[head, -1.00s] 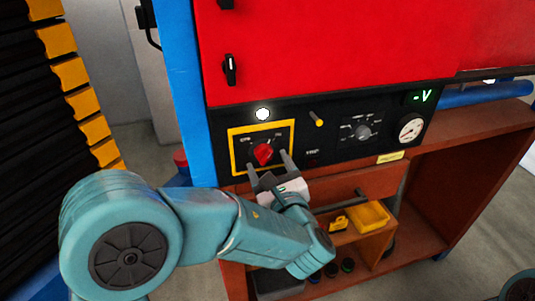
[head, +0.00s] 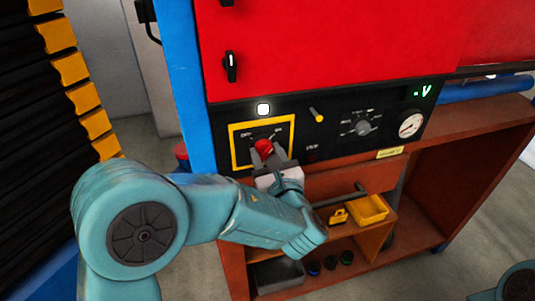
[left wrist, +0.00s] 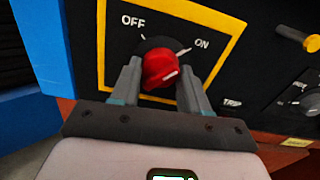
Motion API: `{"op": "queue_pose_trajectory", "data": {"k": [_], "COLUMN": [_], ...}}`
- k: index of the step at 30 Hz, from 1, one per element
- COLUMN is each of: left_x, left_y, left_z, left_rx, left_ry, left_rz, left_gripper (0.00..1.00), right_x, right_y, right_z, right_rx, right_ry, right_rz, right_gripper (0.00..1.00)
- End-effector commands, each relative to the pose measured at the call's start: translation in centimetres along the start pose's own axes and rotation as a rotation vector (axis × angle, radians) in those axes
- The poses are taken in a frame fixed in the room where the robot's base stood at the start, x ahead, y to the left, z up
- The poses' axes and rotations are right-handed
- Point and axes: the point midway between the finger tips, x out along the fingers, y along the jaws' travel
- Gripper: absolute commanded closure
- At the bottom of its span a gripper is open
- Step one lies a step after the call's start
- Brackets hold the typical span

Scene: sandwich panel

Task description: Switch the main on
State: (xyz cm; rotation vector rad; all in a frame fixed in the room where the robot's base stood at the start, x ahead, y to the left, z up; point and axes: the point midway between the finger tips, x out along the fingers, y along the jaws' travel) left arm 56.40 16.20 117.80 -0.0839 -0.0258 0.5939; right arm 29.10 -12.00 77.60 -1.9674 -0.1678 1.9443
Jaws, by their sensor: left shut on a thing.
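The red main switch knob (head: 264,147) sits inside a yellow frame (head: 235,148) on the black panel. In the left wrist view the knob (left wrist: 160,68) lies between the OFF label (left wrist: 133,21) and the ON label (left wrist: 202,43). A pale mark on its face points to the right and slightly up, on the ON side. My left gripper (head: 267,158) is shut on the knob, with one finger on each side; it also shows in the left wrist view (left wrist: 160,85). The fingers hide the knob's sides. My right gripper is out of view.
A white lamp (head: 263,109) is lit above the frame. A yellow-tipped lever (head: 317,115), a grey dial (head: 362,127) and a round gauge (head: 410,124) are to the right.

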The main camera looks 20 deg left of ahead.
Motion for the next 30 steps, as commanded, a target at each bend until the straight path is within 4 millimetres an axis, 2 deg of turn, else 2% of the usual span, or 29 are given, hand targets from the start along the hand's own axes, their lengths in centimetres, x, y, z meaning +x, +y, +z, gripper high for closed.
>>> {"op": "queue_pose_trajectory", "data": {"k": [4,12,13,15,25,30], "left_x": [0.0,0.0,0.0,0.0,-0.4,-3.1], "left_y": [0.0,0.0,0.0,0.0,0.0,0.0], "left_z": [0.0,-0.1,-0.1,-0.1,-0.1,-0.3], "left_rx": [0.097,0.105,0.105,0.104,0.102,0.101], "left_ry": [0.001,0.001,0.001,0.001,0.0,-0.001], "left_rz": [0.0,0.0,0.0,0.0,-0.002,-0.005], "left_gripper": [0.85,0.85,0.45,0.3,0.3,0.3], "right_x": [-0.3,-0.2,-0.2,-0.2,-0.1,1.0], "right_y": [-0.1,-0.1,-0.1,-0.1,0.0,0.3], "right_z": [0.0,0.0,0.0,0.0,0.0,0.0], "right_rx": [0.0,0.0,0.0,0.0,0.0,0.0], "right_ry": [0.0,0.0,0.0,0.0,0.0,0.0], "right_rz": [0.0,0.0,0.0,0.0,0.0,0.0], "right_gripper": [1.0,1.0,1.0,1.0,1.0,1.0]}}
